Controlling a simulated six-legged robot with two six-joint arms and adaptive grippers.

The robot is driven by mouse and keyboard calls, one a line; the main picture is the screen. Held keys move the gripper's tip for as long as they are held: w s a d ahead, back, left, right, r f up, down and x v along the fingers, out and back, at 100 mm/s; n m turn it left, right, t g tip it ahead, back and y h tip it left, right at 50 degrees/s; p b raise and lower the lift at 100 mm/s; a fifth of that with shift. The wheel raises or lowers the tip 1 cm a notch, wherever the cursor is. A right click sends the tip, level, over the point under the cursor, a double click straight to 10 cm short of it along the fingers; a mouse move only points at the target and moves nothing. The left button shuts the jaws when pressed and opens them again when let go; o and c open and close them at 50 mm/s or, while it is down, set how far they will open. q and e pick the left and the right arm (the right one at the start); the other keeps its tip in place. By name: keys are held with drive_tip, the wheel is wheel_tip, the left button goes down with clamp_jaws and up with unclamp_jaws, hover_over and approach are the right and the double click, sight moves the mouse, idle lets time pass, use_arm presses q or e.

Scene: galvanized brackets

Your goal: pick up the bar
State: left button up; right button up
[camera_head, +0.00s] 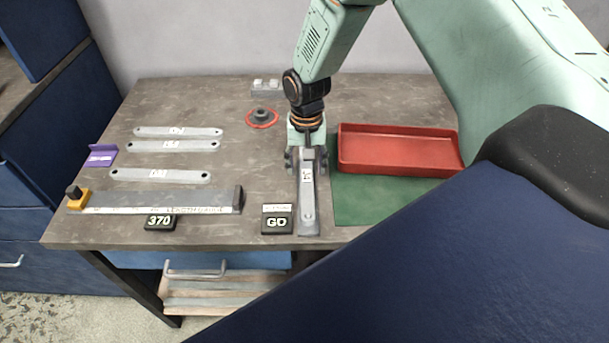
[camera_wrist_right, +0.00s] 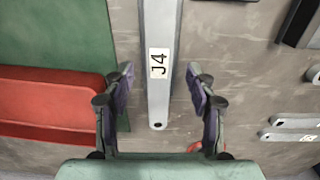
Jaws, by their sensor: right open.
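A grey metal bar (camera_head: 308,200) with a white label lies lengthwise, pointing toward the front edge of the table, just left of the green mat. In the right wrist view the same bar (camera_wrist_right: 160,98) shows a label reading J4 and a hole near its rounded end. My right gripper (camera_head: 306,158) is over the bar's far end. In the right wrist view my right gripper (camera_wrist_right: 160,78) is open, one finger on each side of the bar with gaps between. Whether the bar rests directly on the table or on a support is unclear. My left gripper is not in view.
Several other labelled bars (camera_head: 160,176) lie at left, behind a long length gauge (camera_head: 150,201) marked 370. A red tray (camera_head: 395,168) stands on a green mat (camera_head: 370,205) at right. A GO block (camera_head: 277,222) sits left of the bar. A red-ringed part (camera_head: 262,118) is behind.

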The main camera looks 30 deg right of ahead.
drive_tip(key=shift+s+d+f, duration=0.1)
drive_tip(key=shift+s+f, duration=0.1)
drive_tip(key=shift+f, duration=0.65)
drive_tip(key=shift+w+f, duration=0.2)
drive_tip(key=shift+w, duration=0.05)
drive_tip(key=shift+c, duration=1.4)
drive_tip(key=shift+s+r, duration=0.1)
drive_tip(key=shift+s, duration=0.05)
drive_tip(key=c, duration=0.5)
clamp_jaws()
